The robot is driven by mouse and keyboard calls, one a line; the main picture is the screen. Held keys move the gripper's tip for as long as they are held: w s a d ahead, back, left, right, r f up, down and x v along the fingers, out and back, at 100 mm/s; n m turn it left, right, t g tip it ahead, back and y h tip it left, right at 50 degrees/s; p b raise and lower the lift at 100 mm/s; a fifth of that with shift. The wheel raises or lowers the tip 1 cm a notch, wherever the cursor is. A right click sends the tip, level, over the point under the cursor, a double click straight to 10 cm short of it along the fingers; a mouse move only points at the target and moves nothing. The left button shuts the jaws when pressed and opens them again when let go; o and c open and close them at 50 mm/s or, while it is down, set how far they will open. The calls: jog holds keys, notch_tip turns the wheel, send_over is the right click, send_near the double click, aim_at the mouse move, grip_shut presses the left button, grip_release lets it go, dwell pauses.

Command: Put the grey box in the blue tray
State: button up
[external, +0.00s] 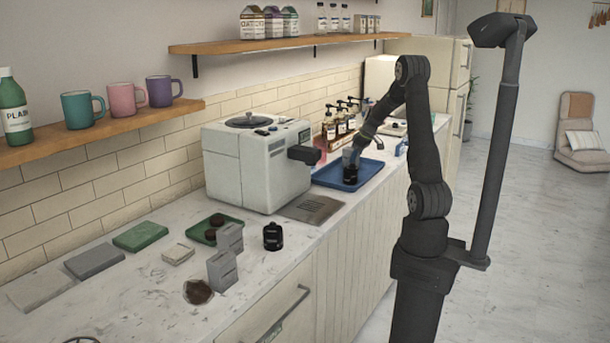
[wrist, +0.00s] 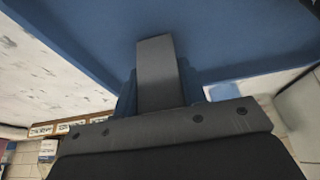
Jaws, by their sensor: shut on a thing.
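The blue tray (external: 372,170) lies on the counter to the right of the coffee machine, and its blue surface fills the top of the wrist view (wrist: 240,40). In the external view the held box looks small and dark under the fingers. I cannot tell whether its bottom touches the tray.
The white coffee machine (external: 240,165) stands close on the left of the tray. Syrup bottles (external: 342,125) stand behind it. Two grey cartons (external: 222,270), a black jar (external: 273,236) and a green tray (external: 204,232) are on the near counter. The tray's right part looks clear.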

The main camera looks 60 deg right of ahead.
jog(key=shift+f, duration=0.15)
jog(key=o, duration=1)
jog(key=v, duration=1.2)
jog(key=shift+r, duration=0.25)
